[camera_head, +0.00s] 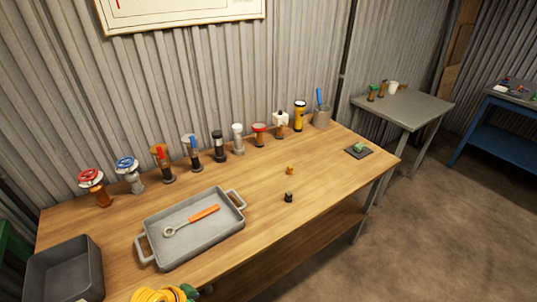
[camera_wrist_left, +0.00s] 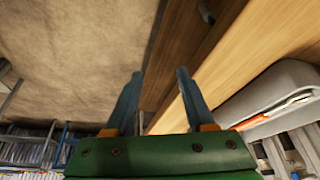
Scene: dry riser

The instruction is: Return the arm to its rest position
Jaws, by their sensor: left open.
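My left gripper (camera_wrist_left: 160,95) shows in the left wrist view with its two blue-grey fingers apart and nothing between them. It is beside the front edge of the wooden workbench (camera_head: 330,165), with brown floor behind the fingers. The bench edge (camera_wrist_left: 205,70) runs just right of them. In the head view neither gripper can be clearly made out. A yellow and green part (camera_head: 165,294) at the bottom edge is cut off, and I cannot tell what it is. My right gripper is not in view.
A grey tray (camera_head: 170,249) on the bench holds an orange-handled ring tool (camera_head: 192,220). A dark bin (camera_head: 65,268) stands at the left. Several valves and fittings line the back, including a red-wheeled valve (camera_head: 98,187). Small fittings lie mid-bench. Floor (camera_head: 390,240) is clear at right.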

